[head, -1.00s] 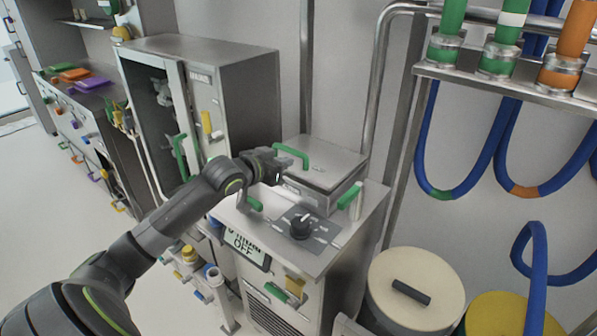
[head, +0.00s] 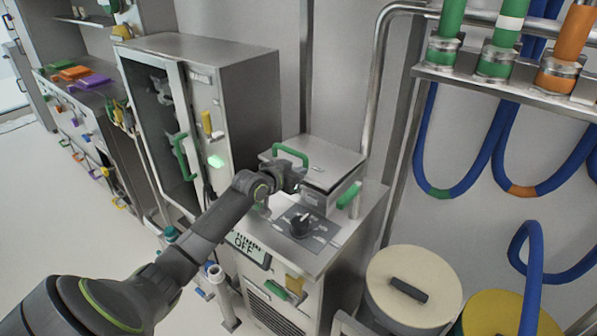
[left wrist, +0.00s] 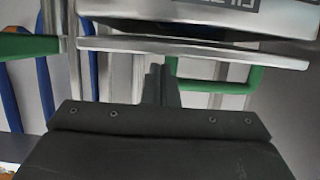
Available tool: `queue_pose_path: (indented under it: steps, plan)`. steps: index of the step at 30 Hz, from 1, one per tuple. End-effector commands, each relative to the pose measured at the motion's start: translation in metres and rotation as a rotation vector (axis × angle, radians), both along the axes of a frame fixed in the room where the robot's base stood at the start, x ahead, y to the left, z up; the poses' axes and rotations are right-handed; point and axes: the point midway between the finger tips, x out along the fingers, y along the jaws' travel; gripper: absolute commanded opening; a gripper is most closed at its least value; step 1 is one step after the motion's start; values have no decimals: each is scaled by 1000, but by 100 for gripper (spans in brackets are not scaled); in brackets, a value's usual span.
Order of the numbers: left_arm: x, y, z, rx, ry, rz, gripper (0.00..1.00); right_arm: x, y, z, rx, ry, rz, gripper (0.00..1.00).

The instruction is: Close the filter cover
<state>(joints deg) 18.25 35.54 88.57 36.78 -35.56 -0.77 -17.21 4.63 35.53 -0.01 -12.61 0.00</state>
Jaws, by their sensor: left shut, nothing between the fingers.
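The filter cover (head: 330,167) is a flat grey metal lid with a green handle (head: 290,152). It lies over a metal filter box on top of a steel cabinet. In the left wrist view the cover's edge (left wrist: 190,50) crosses the picture, with a dark gap between it and the labelled box front (left wrist: 225,12), so the cover looks slightly raised. The handle also shows in that view (left wrist: 215,86). My left gripper (head: 300,182) is shut and empty at the box's front left corner; its fingers (left wrist: 160,80) point at the cover's edge. Contact cannot be told. My right gripper is out of view.
A black knob (head: 300,222) and an OFF display (head: 247,247) are on the cabinet in front of the box. A green side handle (head: 349,194) is at the box's right. A tall open-doored cabinet (head: 215,75) stands behind left. Lidded drums (head: 415,272) stand front right.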

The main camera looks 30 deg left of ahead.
Motion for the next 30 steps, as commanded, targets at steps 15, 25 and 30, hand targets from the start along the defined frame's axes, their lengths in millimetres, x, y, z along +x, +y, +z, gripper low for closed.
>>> queue_pose_path:
  steps: [15,25,30]
  plan:
    - [-5,0,-33,0,2,0,0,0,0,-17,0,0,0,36]
    - [-6,1,-34,-2,13,2,0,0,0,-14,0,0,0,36]
    - [-4,0,-17,-1,10,3,0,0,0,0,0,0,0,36]
